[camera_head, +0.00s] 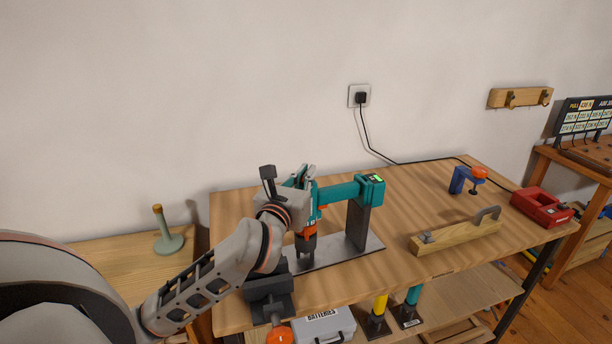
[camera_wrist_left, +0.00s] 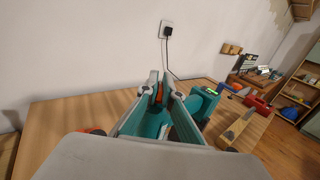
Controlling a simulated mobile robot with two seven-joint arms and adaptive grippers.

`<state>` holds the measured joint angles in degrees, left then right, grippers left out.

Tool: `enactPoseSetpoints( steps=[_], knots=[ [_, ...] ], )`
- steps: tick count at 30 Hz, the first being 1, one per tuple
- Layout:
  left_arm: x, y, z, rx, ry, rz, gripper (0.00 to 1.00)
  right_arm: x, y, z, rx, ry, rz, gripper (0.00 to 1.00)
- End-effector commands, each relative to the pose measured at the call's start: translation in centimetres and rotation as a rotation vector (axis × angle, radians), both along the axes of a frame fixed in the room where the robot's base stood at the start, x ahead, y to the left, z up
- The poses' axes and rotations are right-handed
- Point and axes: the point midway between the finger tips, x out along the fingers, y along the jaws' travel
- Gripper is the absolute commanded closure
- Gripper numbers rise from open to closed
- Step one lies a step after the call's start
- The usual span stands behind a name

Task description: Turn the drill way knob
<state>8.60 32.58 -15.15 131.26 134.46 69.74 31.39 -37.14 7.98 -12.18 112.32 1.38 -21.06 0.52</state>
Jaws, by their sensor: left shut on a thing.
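The teal drill (camera_head: 338,192) is held in a grey stand on the workbench, its orange-and-black front pointing down. It also shows in the wrist view (camera_wrist_left: 203,103), with a green light on its end. My left gripper (camera_head: 307,176) is at the drill's head. In the left wrist view its fingertips (camera_wrist_left: 160,90) are closed about a small orange part (camera_wrist_left: 159,93), which looks like the way knob. The fingers cover most of this part, so its turn angle cannot be told. My right gripper is not in view.
A black vise (camera_head: 268,290) is at the front edge, close below my left arm. A cable runs to the wall socket (camera_head: 359,96).

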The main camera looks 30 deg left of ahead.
Motion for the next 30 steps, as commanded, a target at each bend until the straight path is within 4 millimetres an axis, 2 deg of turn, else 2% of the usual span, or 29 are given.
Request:
enactPoseSetpoints(
  steps=[14, 17, 26, 30],
  knots=[
    [0.01, 0.02, 0.08, 0.000, -0.002, -0.018, 1.00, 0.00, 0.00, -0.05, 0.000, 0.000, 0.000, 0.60],
    [0.01, 0.02, 0.08, 0.000, -0.002, -0.018, 0.77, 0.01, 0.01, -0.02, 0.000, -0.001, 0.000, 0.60],
    [0.00, 0.02, 0.03, 0.000, 0.000, -0.017, 0.77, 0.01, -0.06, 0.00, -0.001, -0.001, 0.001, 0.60],
    [-0.68, -0.15, -0.01, 0.000, 0.000, -0.018, 0.77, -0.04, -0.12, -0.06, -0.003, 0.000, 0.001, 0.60]
  ],
)
